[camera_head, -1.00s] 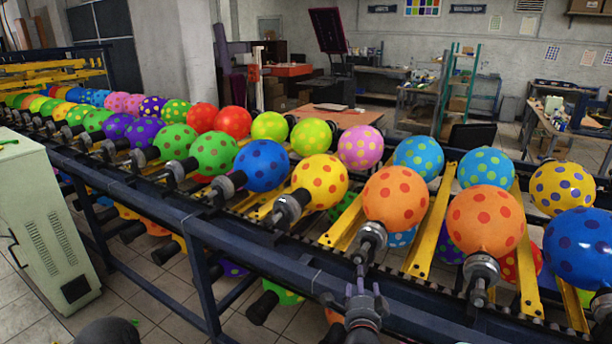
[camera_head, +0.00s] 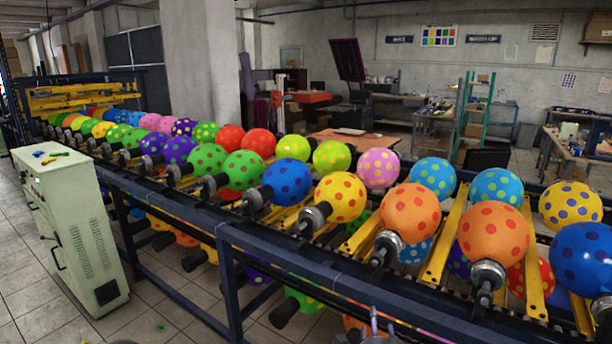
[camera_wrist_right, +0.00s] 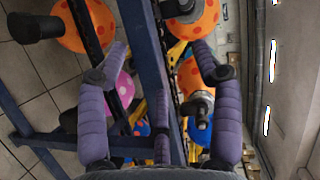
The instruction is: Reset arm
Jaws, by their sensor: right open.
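My right gripper (camera_head: 375,324) shows only as purple fingertips at the bottom edge of the head view, in front of the near rail. In the right wrist view my right gripper (camera_wrist_right: 160,60) has its purple fingers spread, with nothing held between them. A dark blue rail (camera_wrist_right: 148,65) and polka-dot balloons lie beyond the fingers. My left gripper is in neither view.
A long conveyor rack (camera_head: 290,262) crosses the head view, with rows of polka-dot balloons such as an orange one (camera_head: 410,212). A pale green cabinet (camera_head: 70,225) stands at left, small coloured pieces on top. Tiled floor shows in front of the rack.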

